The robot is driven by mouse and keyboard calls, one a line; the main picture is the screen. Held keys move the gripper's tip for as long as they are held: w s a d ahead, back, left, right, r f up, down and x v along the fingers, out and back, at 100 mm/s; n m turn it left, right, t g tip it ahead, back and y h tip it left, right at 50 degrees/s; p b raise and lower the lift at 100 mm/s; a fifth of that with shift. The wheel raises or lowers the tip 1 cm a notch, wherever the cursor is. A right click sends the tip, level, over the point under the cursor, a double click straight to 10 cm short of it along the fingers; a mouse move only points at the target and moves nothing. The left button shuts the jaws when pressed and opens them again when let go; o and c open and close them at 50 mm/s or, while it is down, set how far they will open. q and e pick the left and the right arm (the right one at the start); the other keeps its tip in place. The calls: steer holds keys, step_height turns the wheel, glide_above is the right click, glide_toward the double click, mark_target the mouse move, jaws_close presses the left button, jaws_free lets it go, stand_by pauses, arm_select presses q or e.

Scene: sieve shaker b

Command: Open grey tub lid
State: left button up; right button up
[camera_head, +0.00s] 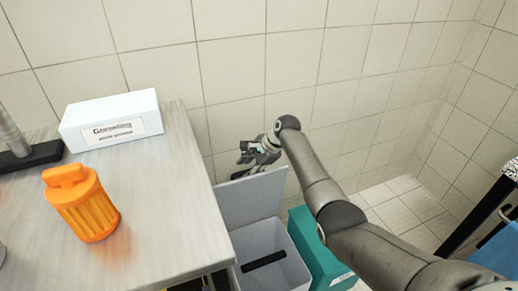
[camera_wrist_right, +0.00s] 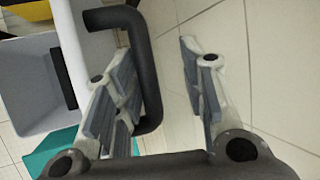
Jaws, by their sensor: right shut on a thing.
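The grey tub (camera_head: 290,270) stands on the floor to the right of the table, and its inside shows. Its grey lid (camera_head: 252,198) is raised and stands steeply on the wall side. My right gripper (camera_head: 256,153) is at the lid's upper edge. In the right wrist view, a black bent handle (camera_wrist_right: 149,75) on the lid runs beside and partly behind the left finger of my right gripper (camera_wrist_right: 158,88). The gripper is shut on the handle, though a gap shows between the fingers and the contact is partly hidden. My left gripper is out of view.
A teal container (camera_head: 318,255) stands close to the tub's right. The table (camera_head: 165,215) on the left carries an orange ribbed container (camera_head: 85,208) and a white labelled box (camera_head: 112,120). The tiled wall (camera_head: 235,75) is close behind the lid.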

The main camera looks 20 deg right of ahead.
steer(key=shift+t, duration=0.5)
steer(key=v, duration=0.3)
steer(key=w+v, duration=0.1)
steer(key=v, duration=0.2)
steer(key=w+r+v, duration=0.1)
steer(key=v, duration=0.2)
steer(key=shift+s+d+r, duration=0.15)
steer(key=shift+d+r, duration=0.15)
arm_select(q)
steer(key=shift+d+r, duration=0.2)
arm_select(e)
steer(key=shift+a, duration=0.1)
steer(key=shift+a, duration=0.1)
